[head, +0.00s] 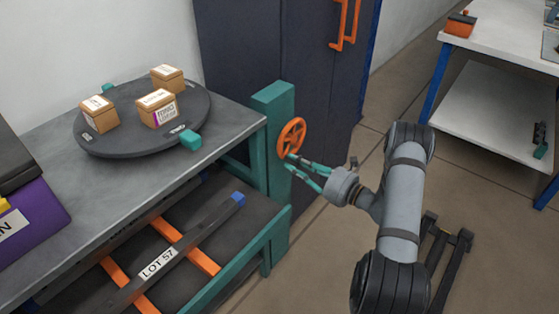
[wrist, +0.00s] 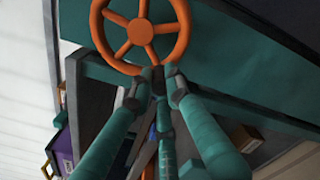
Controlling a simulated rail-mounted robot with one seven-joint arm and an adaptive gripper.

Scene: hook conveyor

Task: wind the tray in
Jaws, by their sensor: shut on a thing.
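An orange spoked handwheel (head: 292,137) is mounted on a teal post (head: 271,110) at the bench's right corner. It also shows at the top of the wrist view (wrist: 140,32). My gripper (head: 290,162) is shut on the lower rim of the handwheel, and its teal fingers meet there in the wrist view (wrist: 156,82). On the lower shelf, a dark bar labelled LOT 57 (head: 185,238) with a blue end lies across orange strips (head: 202,260). I cannot tell for sure which part is the tray.
A dark round turntable (head: 140,140) with three cardboard boxes stands on the grey bench (head: 45,150). A purple bin (head: 35,225) is at the left. A dark cabinet (head: 240,45) stands behind the wheel.

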